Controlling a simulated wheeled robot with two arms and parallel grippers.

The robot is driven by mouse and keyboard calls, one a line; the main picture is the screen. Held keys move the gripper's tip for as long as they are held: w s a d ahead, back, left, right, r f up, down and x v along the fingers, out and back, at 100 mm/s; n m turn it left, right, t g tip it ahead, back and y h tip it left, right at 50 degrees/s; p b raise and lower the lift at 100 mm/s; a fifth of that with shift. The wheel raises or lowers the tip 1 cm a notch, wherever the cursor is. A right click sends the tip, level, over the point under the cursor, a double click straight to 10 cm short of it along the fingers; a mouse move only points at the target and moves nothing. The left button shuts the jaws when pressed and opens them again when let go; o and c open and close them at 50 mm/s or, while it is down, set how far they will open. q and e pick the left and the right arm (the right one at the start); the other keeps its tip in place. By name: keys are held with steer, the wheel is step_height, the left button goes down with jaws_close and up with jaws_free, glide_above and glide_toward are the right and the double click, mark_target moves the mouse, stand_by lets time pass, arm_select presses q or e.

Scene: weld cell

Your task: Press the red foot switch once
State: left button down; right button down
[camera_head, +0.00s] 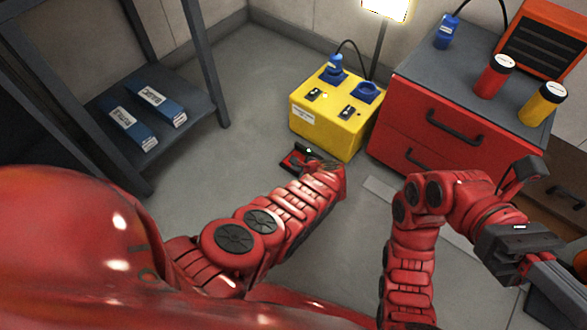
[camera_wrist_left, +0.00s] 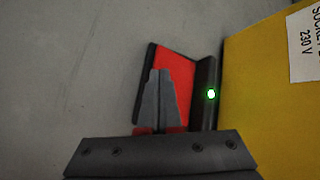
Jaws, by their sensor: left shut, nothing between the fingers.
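The red foot switch (camera_head: 295,161) lies on the floor at the front left of the yellow socket box, with a small green light lit at its edge. In the left wrist view its red pedal (camera_wrist_left: 177,66) sits in a black frame beside the yellow box. My left gripper (camera_wrist_left: 160,72) is shut and empty, and its fingertips overlap the pedal. I cannot tell whether they touch it. In the head view my left wrist hides part of the switch. My right gripper (camera_head: 555,280) is at the lower right, partly out of frame, far from the switch.
The yellow socket box (camera_head: 322,133) stands right behind the switch, with a blue plug (camera_head: 335,67) in it. A red drawer cabinet (camera_head: 425,130) stands to its right. A dark shelf (camera_head: 195,103) with blue boxes is at left. The grey floor between is clear.

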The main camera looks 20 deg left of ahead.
arm_select(q)
steer(key=shift+f+b, duration=0.4)
steer(key=shift+f, duration=0.05)
stand_by(0.3)
steer(key=shift+r, duration=0.1)
stand_by(0.5)
steer(key=shift+r+p, duration=1.15)
steer(key=shift+p, duration=0.05)
steer(key=shift+r, duration=0.1)
step_height(320, 180, up, 5)
steer(key=p, duration=0.4)
steer(key=shift+w+p, duration=0.15)
steer(key=shift+p, duration=0.25)
